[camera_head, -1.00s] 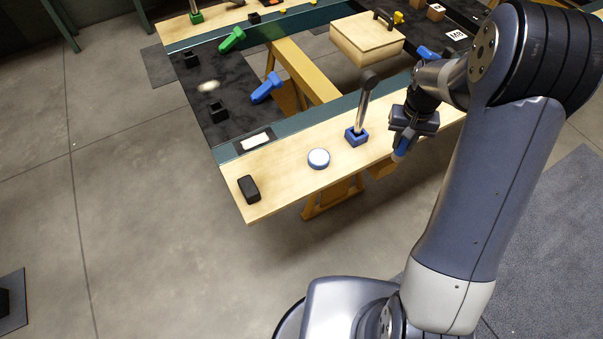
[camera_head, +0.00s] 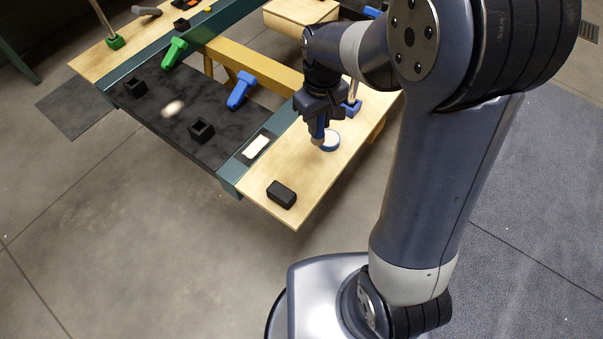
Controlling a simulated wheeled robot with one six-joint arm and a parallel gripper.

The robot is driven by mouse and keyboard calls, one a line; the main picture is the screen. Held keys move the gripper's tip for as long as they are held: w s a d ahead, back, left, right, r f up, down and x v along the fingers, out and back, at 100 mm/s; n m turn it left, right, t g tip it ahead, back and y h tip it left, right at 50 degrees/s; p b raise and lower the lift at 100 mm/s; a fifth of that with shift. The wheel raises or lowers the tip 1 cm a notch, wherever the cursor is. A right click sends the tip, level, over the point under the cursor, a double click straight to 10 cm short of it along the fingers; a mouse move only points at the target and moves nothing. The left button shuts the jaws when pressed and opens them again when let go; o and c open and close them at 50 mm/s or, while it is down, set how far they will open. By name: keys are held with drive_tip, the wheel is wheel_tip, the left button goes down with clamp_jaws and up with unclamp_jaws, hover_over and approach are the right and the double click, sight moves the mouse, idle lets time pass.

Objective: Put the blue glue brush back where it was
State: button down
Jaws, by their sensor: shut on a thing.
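My gripper (camera_head: 318,114) is shut on the blue glue brush (camera_head: 319,130). The brush points down from the jaws, its lower end pale. The brush tip is over or just beside a round white-topped disc with a blue rim (camera_head: 330,143) on the pale wooden board (camera_head: 318,178). I cannot tell whether they touch. The jaws hide the upper part of the brush. A blue block with an upright rod (camera_head: 350,108) stands behind the disc, partly hidden by my arm.
A black block (camera_head: 281,194) lies near the board's front end. A white card (camera_head: 256,147) lies on the dark strip beside the board. Blue (camera_head: 241,90) and green (camera_head: 175,53) lever-like pieces and small black sockets (camera_head: 201,130) stand farther left. A wooden box (camera_head: 298,14) is behind.

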drive_tip(key=shift+s+a+f+n, duration=0.35)
drive_tip(key=shift+s+f, duration=0.2)
drive_tip(key=shift+f, duration=0.95)
drive_tip(key=shift+s+a+f+n, duration=0.4)
drive_tip(key=shift+s+f, duration=0.1)
drive_tip(key=shift+f, duration=0.95)
drive_tip(key=shift+s+a+f+n, duration=0.35)
drive_tip(key=shift+s+f, duration=0.2)
drive_tip(key=shift+f, duration=0.95)
drive_tip(key=shift+f, duration=0.1)
drive_tip(key=shift+f, duration=0.15)
drive_tip(key=c, duration=1.2)
unclamp_jaws()
wheel_tip(320, 180, up, 13)
drive_tip(key=shift+f, duration=0.2)
